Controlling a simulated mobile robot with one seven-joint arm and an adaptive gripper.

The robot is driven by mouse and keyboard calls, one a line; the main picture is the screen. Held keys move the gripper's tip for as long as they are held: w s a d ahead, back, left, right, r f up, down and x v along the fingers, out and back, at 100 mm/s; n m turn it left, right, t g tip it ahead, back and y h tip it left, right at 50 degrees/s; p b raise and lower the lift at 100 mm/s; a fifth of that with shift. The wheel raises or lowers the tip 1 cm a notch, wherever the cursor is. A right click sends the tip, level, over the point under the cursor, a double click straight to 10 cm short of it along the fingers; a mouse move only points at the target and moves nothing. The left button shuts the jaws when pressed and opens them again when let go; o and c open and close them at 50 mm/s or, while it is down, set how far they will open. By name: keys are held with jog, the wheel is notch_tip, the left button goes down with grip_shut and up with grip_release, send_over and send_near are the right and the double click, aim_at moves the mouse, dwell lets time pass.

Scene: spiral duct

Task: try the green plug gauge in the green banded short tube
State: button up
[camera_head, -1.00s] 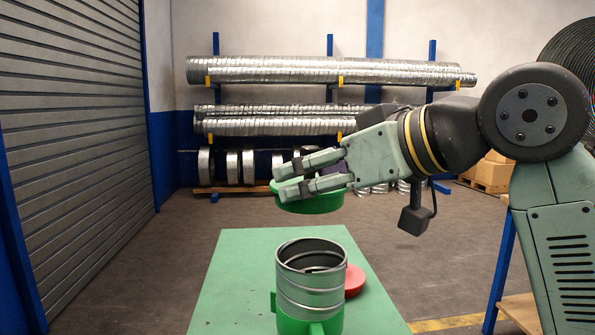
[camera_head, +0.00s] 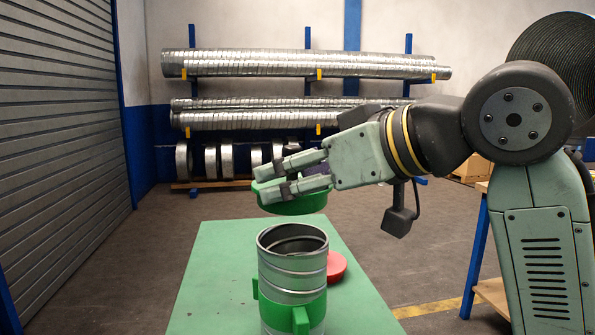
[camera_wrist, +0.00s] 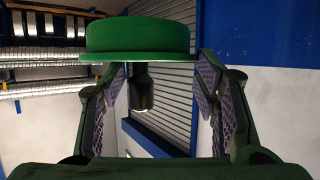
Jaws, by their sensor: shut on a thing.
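The green plug gauge (camera_head: 298,204), a wide round disc, is held in the air by my gripper (camera_head: 262,180). The gripper is shut on it; in the wrist view the disc (camera_wrist: 138,38) is at the top, with a dark knob below it between the fingers (camera_wrist: 160,85). The short metal tube (camera_head: 292,268) stands upright on the green table, its open mouth facing up. A green band (camera_head: 292,312) with side tabs is around its lower part. In the head view the gauge is above the tube mouth, apart from it; the depth offset is hard to tell.
A red disc (camera_head: 337,267) lies on the green table (camera_head: 215,290), right of and behind the tube. The table's left part is bare. A rack of long ducts (camera_head: 310,64) stands at the back wall. A roller shutter (camera_head: 60,140) is at left.

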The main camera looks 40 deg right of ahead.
aim_at(298, 212)
jog(key=shift+f+b, duration=1.5)
jog(key=shift+f, duration=0.9)
jog(key=shift+f, duration=0.3)
dwell(0.9)
jog(key=o, duration=1.5)
jog(key=v, duration=1.2)
jog(key=shift+r, duration=0.1)
